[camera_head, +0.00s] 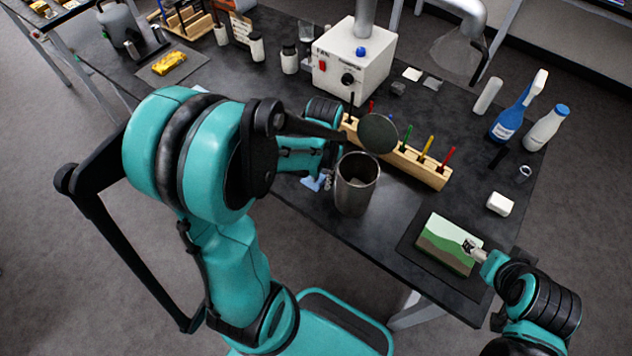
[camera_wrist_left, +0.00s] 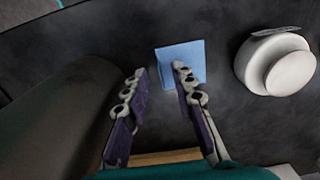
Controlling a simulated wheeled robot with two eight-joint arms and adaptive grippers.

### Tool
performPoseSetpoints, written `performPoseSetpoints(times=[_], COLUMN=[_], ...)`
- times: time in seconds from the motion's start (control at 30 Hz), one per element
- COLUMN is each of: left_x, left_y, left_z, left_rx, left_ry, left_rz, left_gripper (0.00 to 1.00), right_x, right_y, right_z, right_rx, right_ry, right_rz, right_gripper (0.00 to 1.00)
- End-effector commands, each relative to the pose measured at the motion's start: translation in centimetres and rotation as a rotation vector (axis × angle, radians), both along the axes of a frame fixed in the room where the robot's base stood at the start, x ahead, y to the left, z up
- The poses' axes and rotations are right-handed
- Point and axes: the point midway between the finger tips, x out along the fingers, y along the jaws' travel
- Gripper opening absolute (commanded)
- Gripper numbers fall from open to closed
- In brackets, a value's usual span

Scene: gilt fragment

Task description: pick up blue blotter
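The blue blotter (camera_wrist_left: 183,58) is a light blue square lying flat on the dark tabletop in the left wrist view. In the head view a small part of it (camera_head: 311,184) shows beside the metal can, mostly hidden by my left arm. My left gripper (camera_wrist_left: 160,71) is open with nothing between its fingers. Its right fingertip overlaps the blotter in the picture; whether it touches cannot be told. My right gripper (camera_head: 474,250) is at the right edge of a green and white painted block (camera_head: 447,243); its finger opening is too small to tell.
A metal can (camera_head: 357,186) stands close to my left gripper. Behind it is a wooden rack (camera_head: 430,174) with coloured sticks. A white round object (camera_wrist_left: 277,63) stands right of the blotter. A white box device (camera_head: 350,66) and bottles (camera_head: 512,115) stand farther back.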

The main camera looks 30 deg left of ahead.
Motion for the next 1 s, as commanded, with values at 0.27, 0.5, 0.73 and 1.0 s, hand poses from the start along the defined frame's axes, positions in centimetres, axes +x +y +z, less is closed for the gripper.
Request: performPoseSetpoints(times=[0.27,0.5,0.73,1.0], left_x=[0.0,0.0,0.0,0.0], left_y=[0.0,0.0,0.0,0.0], left_z=[-0.5,-0.5,-0.5,1.8], left_rx=[0.0,0.0,0.0,0.0], left_ry=[0.0,0.0,0.0,-0.001], left_rz=[0.001,0.001,0.001,0.001], left_gripper=[0.26,0.0,0.0,0.0], right_x=[0.0,0.0,0.0,0.0], right_y=[0.0,0.0,0.0,0.0], right_z=[-0.2,-0.2,-0.2,1.0], right_rx=[0.0,0.0,0.0,0.0], right_ry=[0.0,0.0,0.0,0.0], right_rz=[0.0,0.0,0.0,0.0], right_gripper=[0.76,0.76,0.76,0.76])
